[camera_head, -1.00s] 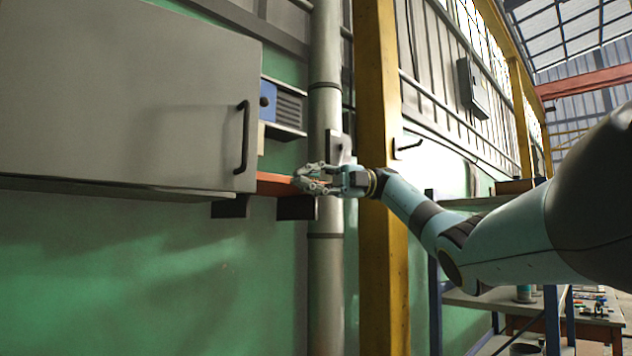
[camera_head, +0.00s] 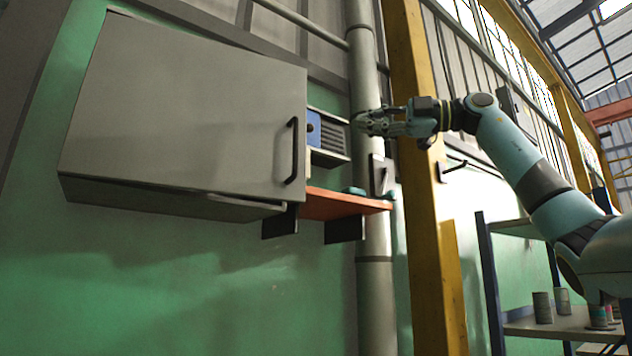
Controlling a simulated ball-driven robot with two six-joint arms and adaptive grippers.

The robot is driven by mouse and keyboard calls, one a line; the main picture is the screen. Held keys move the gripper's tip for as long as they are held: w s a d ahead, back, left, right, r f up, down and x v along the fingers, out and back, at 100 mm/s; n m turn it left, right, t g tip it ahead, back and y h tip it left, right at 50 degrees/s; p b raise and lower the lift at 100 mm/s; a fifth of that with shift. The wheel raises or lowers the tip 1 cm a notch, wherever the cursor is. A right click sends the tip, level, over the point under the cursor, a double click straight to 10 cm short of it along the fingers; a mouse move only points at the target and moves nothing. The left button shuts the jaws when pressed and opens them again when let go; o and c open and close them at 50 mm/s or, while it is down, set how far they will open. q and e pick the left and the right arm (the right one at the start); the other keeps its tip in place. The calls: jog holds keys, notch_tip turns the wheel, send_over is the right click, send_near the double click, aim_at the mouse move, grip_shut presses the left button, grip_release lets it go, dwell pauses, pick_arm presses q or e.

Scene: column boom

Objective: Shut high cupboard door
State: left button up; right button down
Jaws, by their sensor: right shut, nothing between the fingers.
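A grey cupboard (camera_head: 75,188) hangs high on the green wall at the left. Its flat grey door (camera_head: 190,110) faces me, with a black bar handle (camera_head: 291,150) near the right edge. A thin pale wedge shows along the door's lower right edge; I cannot tell how far the door stands from the body. My right gripper (camera_head: 360,123) is shut and empty, right of the handle and apart from the door, in front of the grey pipe in the picture. My left gripper is not in view.
An orange shelf (camera_head: 335,203) on dark brackets is right of the cupboard, below a vented box (camera_head: 328,135) with a blue part. A grey pipe (camera_head: 375,290) and a yellow column (camera_head: 440,280) rise beside it. A rack (camera_head: 540,330) with cans stands lower right.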

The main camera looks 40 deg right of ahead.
pick_arm(q)
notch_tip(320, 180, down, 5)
jog(key=b, duration=0.3)
pick_arm(e)
jog(key=s+a+f+n+h, duration=0.1)
jog(key=s+a+f, duration=0.2)
jog(key=f, duration=0.1)
jog(key=p, duration=0.6)
send_near(291, 150)
jog(key=s+a+x, duration=0.1)
jog(key=x, duration=0.3)
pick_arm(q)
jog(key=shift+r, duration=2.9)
pick_arm(e)
jog(key=shift+w+d, duration=0.2)
jog(key=shift+w, duration=0.7)
